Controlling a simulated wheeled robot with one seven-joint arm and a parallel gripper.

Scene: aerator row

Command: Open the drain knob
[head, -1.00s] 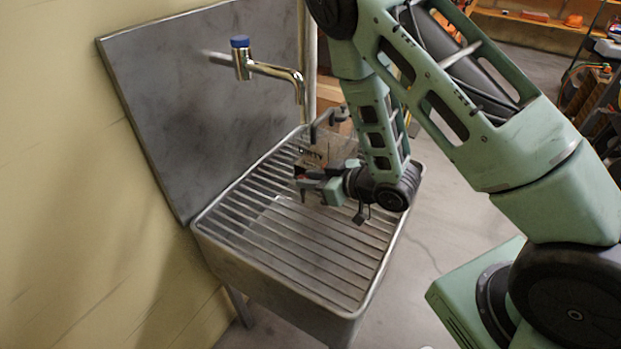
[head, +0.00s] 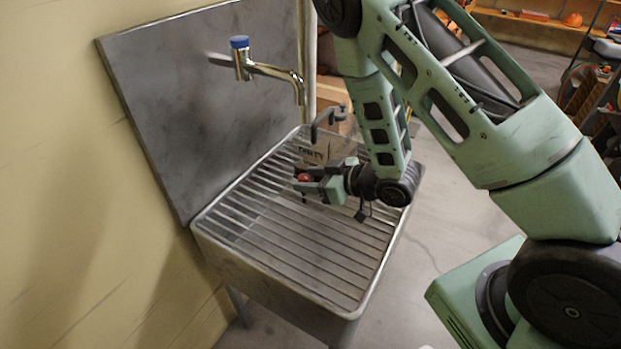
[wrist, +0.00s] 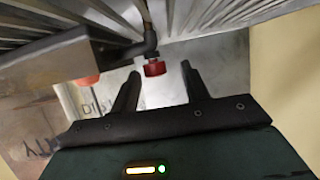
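The red drain knob (wrist: 154,68) sits on the end of a dark pipe in the wrist view. It also shows as a small red spot (head: 304,177) at my gripper's tip in the head view. My gripper (wrist: 161,72) is open, with its two fingers apart and the knob appearing between the fingertips. I cannot tell whether either finger touches it. In the head view my gripper (head: 308,187) is low over the sink grate, beside a panel marked DIRTY (head: 312,153).
The sink (head: 300,262) has a slatted metal grate and a tall backsplash (head: 180,110). A faucet (head: 285,73) with a blue cap (head: 240,42) sticks out from it. A grey bent pipe (head: 330,118) stands behind my gripper. An orange-red round thing (wrist: 88,80) shows at left in the wrist view.

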